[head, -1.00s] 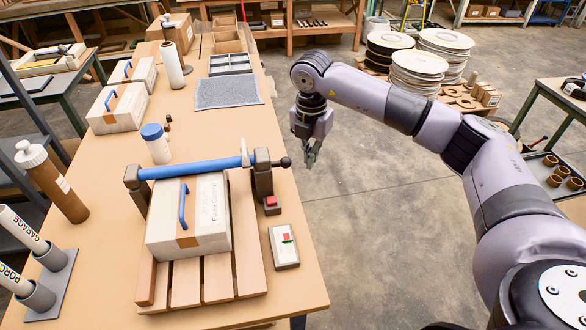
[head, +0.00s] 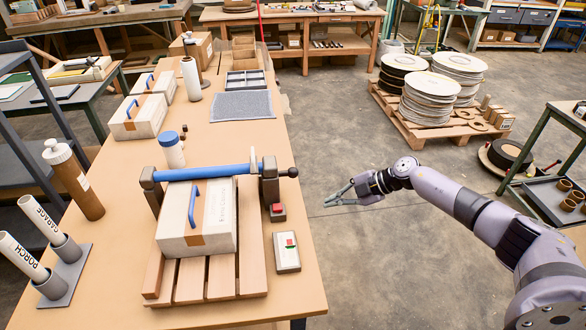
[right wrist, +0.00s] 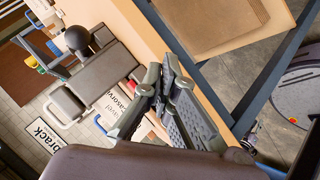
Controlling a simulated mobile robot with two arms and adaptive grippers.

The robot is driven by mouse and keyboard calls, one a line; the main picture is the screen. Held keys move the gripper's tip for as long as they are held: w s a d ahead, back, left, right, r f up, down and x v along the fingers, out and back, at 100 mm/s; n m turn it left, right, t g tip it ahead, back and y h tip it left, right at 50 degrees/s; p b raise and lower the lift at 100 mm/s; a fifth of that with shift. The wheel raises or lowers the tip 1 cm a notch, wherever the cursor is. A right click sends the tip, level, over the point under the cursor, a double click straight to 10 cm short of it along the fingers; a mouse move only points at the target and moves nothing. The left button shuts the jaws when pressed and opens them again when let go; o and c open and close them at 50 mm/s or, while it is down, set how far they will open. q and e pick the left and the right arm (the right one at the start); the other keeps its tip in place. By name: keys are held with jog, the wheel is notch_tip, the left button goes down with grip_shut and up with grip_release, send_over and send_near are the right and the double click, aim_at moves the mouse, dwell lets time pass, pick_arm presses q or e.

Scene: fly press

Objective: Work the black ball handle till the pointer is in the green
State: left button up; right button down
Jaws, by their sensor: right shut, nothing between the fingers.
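The black ball handle (head: 292,172) sticks out to the right from the dark end post of a press with a blue bar (head: 205,172). The ball also shows in the right wrist view (right wrist: 77,38). A small white upright piece (head: 253,160) stands by the bar's right end; I cannot tell if it is the pointer. A small box (head: 287,252) with a red and a green mark lies in front. My right gripper (head: 328,200) is shut and empty, off the table's right edge, pointing left and apart from the handle. My left gripper is not in view.
A white case with a blue handle (head: 174,238) sits under the bar on a slatted wooden base (head: 190,280). A red-topped block (head: 278,212) stands below the post. A pallet with stacked discs (head: 432,98) stands farther back.

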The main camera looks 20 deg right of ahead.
jog(key=s+d+f+m+t+h, duration=0.1)
jog(key=d+f+m+t+h, duration=0.1)
jog(key=d, duration=0.6)
jog(key=s+d+f+m+t+h, duration=0.1)
jog(key=d+f+m+t+h, duration=0.1)
jog(key=d+f, duration=0.4)
jog(key=shift+d+m+t+h, duration=0.4)
jog(key=shift+d+m+t, duration=0.1)
jog(key=shift+d+m, duration=0.45)
dwell(0.4)
jog(key=s+a+f+m+g+h, duration=0.15)
jog(key=s+a+f+m, duration=0.3)
jog(key=s+f, duration=0.65)
jog(key=s+a+f+m+g+h, duration=0.1)
jog(key=s+a+f+m+h, duration=0.45)
jog(key=f, duration=1.05)
jog(key=s+a+f+g+y, duration=0.1)
jog(key=s+a+f+g, duration=0.1)
jog(key=s+a, duration=0.4)
jog(key=s+a+f+m+g+y, duration=0.1)
jog(key=s+a+f+g, duration=0.2)
jog(key=s, duration=1.2)
jog(key=s+a+f+m+g+y, duration=0.1)
jog(key=s+a+f+g, duration=0.1)
jog(key=s+a+f, duration=0.4)
jog(key=s+a, duration=0.2)
jog(key=s, duration=0.3)
jog(key=shift+a, duration=0.35)
jog(key=shift+m+g, duration=0.25)
